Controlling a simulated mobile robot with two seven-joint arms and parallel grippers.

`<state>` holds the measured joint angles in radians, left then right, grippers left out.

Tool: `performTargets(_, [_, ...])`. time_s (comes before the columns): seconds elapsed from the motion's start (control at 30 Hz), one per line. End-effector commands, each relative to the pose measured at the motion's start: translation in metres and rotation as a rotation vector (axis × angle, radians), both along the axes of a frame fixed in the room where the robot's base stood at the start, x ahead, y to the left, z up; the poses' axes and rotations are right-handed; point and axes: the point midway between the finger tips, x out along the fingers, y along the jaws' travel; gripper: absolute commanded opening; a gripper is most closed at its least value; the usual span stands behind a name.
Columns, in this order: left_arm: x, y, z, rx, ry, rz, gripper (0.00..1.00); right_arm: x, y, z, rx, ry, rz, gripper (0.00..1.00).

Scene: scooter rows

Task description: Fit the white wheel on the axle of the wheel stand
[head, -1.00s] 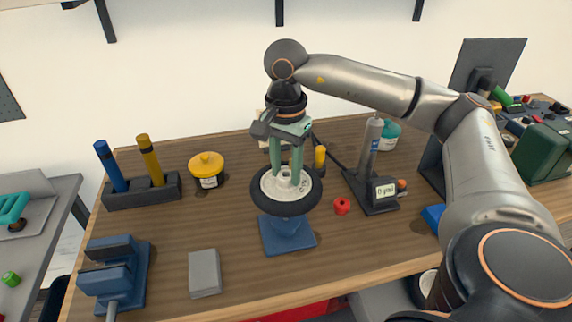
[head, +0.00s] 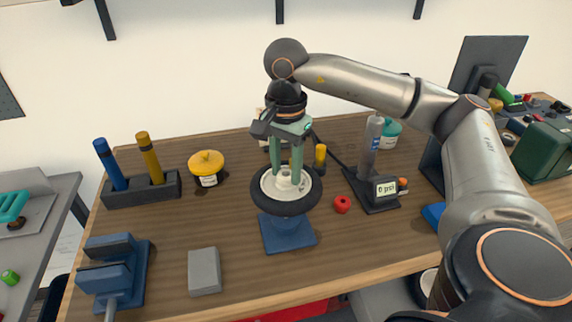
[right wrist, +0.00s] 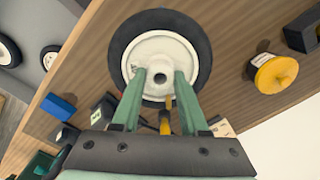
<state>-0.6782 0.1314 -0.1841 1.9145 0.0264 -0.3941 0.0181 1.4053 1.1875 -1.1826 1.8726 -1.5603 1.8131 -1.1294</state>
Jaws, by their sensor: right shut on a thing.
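The white wheel (head: 267,202) has a pale hub and a black tyre. It lies nearly flat over the blue wheel stand (head: 288,239) in the head view. My right gripper (head: 284,178) points down from above and is shut on the wheel's hub. In the right wrist view, the fingers (right wrist: 160,78) sit on either side of the centre hole of the wheel (right wrist: 160,50). The stand's axle is hidden by the wheel, so I cannot tell whether the wheel is around it or above it. My left gripper is out of view.
A yellow-lidded jar (head: 206,163), a grey block (head: 204,271) and a blue fixture (head: 118,270) are left. The wooden table around the stand is mostly clear.

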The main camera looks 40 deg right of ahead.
Motion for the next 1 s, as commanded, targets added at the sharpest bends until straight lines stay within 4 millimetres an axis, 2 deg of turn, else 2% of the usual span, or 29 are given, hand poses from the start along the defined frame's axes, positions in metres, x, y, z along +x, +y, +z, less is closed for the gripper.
performTargets(1.0, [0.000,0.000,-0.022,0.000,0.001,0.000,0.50,0.000,0.000,-0.026,0.000,-0.002,0.000,0.00])
